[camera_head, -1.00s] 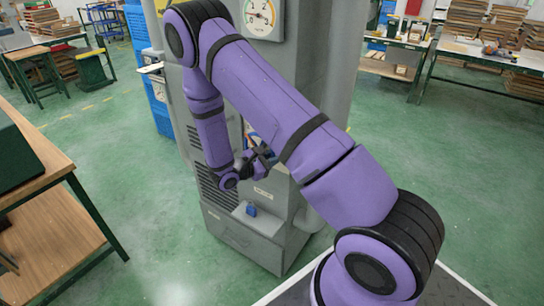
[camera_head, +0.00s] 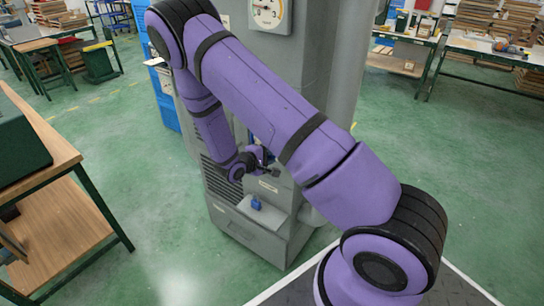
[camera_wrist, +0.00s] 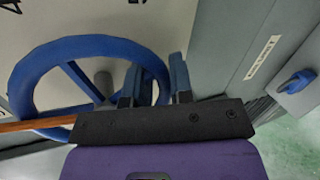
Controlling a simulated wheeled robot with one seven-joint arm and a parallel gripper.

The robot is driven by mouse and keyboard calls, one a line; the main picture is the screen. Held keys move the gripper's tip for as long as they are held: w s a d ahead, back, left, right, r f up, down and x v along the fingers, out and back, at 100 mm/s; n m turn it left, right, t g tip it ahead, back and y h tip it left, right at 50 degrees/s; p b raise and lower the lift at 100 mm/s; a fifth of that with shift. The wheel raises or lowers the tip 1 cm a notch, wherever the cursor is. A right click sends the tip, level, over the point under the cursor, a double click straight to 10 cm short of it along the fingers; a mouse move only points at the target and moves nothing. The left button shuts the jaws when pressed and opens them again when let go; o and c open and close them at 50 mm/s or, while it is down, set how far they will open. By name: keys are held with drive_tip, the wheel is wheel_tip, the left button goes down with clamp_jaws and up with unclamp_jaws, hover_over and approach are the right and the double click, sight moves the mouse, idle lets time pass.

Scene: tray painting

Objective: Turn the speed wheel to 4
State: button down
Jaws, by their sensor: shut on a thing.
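The speed wheel (camera_wrist: 35,68) is a blue spoked wheel on the grey machine, filling the left half of the wrist view. My gripper (camera_wrist: 155,83) is shut on its rim at the wheel's right side, with one dark blue finger on each side of the rim. In the head view my gripper (camera_head: 265,165) is small, against the machine's front, and my purple arm hides most of the wheel. A round white dial (camera_head: 267,14) with a red mark is high on the machine, cut by the top edge. Its reading is too small to tell.
A blue lever (camera_wrist: 296,82) sticks out of the grey machine (camera_head: 325,80) to the wheel's right; the head view shows it low on a ledge. A thin orange-brown bar (camera_wrist: 40,123) crosses the wrist view's left. A wooden bench (camera_head: 60,235) stands left. Green floor between is clear.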

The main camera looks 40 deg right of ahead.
drive_tip(key=w+m+t, duration=0.1)
drive_tip(key=m, duration=0.1)
drive_tip(key=a+m+t+y, duration=0.1)
drive_tip(key=shift+w+f+m, duration=0.4)
drive_tip(key=shift+w+a+r+m+t, duration=0.25)
drive_tip(key=shift+w+m+t, duration=0.3)
drive_tip(key=shift+m, duration=0.25)
drive_tip(key=shift+w+a+r+m+t, duration=0.1)
drive_tip(key=shift+w+a+m+t, duration=0.1)
drive_tip(key=shift+w+m+t, duration=0.45)
drive_tip(key=shift+s+m, duration=0.1)
drive_tip(key=shift+m, duration=0.15)
drive_tip(key=c, duration=1.1)
unclamp_jaws()
drive_tip(key=shift+c, duration=0.2)
drive_tip(key=shift+r, duration=0.1)
drive_tip(key=v, duration=1)
drive_tip(key=shift+a+r, duration=0.25)
drive_tip(key=shift+a, duration=0.05)
drive_tip(key=shift+s, duration=0.1)
